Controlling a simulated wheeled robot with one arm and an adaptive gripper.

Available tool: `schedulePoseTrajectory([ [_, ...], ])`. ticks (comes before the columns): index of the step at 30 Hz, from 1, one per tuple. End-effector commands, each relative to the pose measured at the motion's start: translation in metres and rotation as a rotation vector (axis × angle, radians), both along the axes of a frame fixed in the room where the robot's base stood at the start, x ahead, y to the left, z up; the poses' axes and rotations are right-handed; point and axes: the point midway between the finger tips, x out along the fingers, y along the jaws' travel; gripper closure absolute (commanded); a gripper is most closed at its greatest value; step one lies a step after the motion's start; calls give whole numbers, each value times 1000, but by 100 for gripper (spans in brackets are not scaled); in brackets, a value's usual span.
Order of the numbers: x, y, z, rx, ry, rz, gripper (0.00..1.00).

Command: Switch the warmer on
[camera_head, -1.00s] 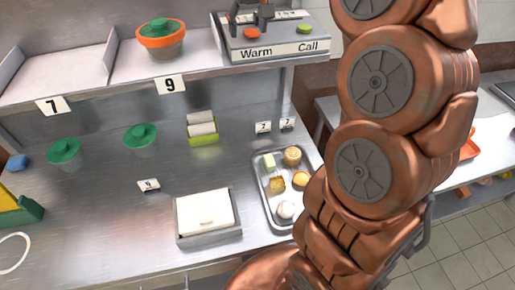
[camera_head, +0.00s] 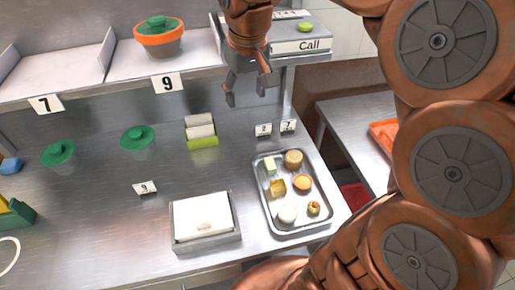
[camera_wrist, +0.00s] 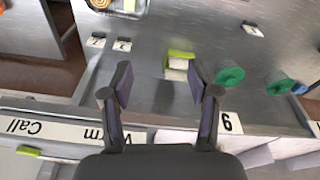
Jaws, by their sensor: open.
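The control box (camera_head: 292,46) stands at the right end of the raised shelf, its front strip lettered "Call" in the head view. A green button (camera_head: 305,27) sits on its top near the right. My arm hides its left part, and the orange button is not visible. My gripper (camera_head: 247,93) points down in front of the box's left part, fingers apart and empty. In the wrist view my open gripper (camera_wrist: 158,86) has clear steel between its fingers. The upside-down "Call" lettering (camera_wrist: 24,127), part of "Warm" and the green button (camera_wrist: 28,151) show there.
An orange bowl with a green lid (camera_head: 159,38) stands on the shelf above the 9 card (camera_head: 167,83). Below are green-lidded pots (camera_head: 138,138), a yellow-green card holder (camera_head: 202,141), a food tray (camera_head: 325,218) and a white-topped box (camera_head: 203,216). Open counter lies between them.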

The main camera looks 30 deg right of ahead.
Motion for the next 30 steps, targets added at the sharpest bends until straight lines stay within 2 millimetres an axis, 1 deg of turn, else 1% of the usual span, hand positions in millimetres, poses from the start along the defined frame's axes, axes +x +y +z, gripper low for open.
schedulePoseTrajectory([
  [1, -7, 2, -7, -1, 8, 4, 40],
  [15, -61, 14, -56, -3, 88, 25, 40],
  [18, -71, 16, -64, -2, 99, 27, 40],
  [24, -84, 18, -75, -1, 119, 29, 40],
  [30, -89, 18, -79, -1, 126, 28, 40],
])
